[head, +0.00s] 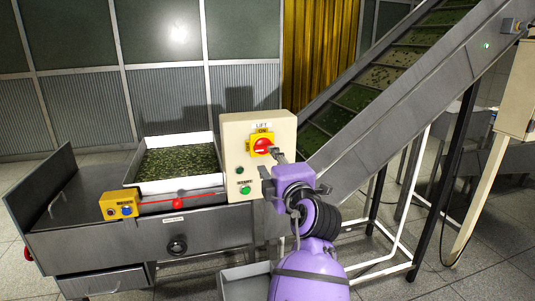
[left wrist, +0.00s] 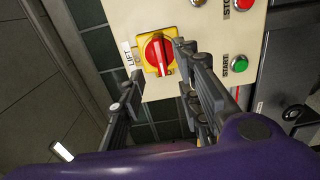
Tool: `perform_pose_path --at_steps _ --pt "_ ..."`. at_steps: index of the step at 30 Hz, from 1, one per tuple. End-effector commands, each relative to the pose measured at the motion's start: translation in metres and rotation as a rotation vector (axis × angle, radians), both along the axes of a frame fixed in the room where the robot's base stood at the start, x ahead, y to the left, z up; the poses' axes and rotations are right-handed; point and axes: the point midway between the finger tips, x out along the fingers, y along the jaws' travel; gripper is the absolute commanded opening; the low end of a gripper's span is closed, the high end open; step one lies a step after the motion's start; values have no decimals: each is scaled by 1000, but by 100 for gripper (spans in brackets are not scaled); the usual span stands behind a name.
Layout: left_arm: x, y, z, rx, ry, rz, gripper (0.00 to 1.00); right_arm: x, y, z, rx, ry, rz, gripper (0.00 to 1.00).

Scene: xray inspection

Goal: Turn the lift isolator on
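The lift isolator is a red rotary knob (head: 263,146) on a yellow plate, below the LIFT and ON labels on a cream control box (head: 232,135). My left gripper (head: 277,162) is just in front of the box, to the lower right of the knob. In the left wrist view its fingers (left wrist: 156,68) are spread apart with nothing held, and the knob shows beyond them. Contact with the knob cannot be told. My right gripper is out of view.
A green START button (head: 245,190) is low on the box, close to my left gripper. An inclined conveyor (head: 400,95) rises to the right. A tray of green material (head: 135,190) and a yellow button box (head: 121,205) are on the left.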

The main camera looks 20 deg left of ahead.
Motion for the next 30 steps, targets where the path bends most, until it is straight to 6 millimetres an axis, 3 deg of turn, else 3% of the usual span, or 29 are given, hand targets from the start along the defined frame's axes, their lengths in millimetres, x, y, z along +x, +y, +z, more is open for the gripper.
perform_pose_path --at_steps 10,22,30 --pt "43 30 4 5 -2 0 31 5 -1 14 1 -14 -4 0" --pt "51 35 1 2 0 -1 31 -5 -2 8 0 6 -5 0" --pt "51 35 1 2 1 -1 0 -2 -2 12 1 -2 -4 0"
